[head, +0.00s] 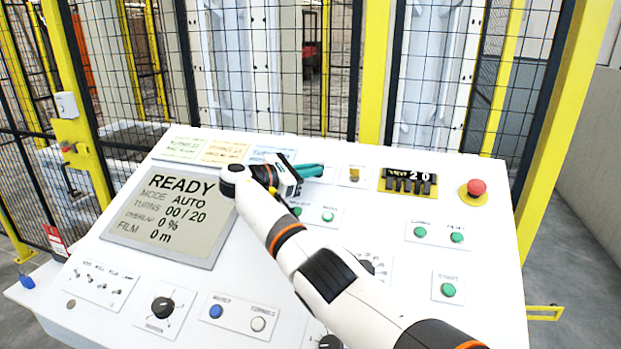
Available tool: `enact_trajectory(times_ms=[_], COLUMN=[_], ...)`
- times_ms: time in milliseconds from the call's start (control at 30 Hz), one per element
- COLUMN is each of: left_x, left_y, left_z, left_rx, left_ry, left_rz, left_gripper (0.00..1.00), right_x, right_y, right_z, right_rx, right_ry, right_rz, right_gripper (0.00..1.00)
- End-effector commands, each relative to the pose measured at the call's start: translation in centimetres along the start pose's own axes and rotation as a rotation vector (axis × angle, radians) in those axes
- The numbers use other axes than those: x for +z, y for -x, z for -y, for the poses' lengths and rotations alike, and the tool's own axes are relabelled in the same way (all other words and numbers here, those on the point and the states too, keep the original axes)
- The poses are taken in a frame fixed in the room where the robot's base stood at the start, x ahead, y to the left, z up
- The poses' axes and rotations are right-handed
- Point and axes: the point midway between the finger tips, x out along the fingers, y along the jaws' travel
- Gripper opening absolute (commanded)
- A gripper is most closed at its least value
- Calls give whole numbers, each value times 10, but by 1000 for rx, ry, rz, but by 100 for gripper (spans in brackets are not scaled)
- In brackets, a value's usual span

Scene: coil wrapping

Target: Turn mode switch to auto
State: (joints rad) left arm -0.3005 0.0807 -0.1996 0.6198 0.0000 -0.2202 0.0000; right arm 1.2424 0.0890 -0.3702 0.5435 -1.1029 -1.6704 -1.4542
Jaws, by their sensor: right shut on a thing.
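My right gripper (310,170) is at the upper middle of the sloping white control panel (390,275), with its teal fingers at the panel face. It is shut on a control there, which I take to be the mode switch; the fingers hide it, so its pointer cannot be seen. The display (168,213) at the left of the panel reads READY, MODE AUTO, TURNS 00/20, OVERLAP 0 %, FILM 0 m. My left gripper is not in view.
A black rotary knob (163,307) sits lower left. My right arm covers the panel's middle. A yellow-framed mesh fence (330,70) stands behind.

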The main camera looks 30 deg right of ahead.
Motion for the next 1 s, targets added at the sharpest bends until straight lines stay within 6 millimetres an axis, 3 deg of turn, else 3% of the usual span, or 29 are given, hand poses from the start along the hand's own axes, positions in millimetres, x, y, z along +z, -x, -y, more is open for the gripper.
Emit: enact_trajectory(times_ms=[200,767,800,900,1000], left_x=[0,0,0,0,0], left_y=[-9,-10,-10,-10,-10], left_z=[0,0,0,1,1], left_rx=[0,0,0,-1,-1], left_ry=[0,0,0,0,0], left_rz=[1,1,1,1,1], left_gripper=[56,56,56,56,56], right_x=[2,1,1,1,1], right_y=[1,0,0,0,0], right_z=[0,1,1,1,1], right_rx=[33,45,45,45,44], right_ry=[-13,-19,-19,-19,-19], right_rz=[4,5,5,4,3], right_gripper=[0,0,14,30,31])
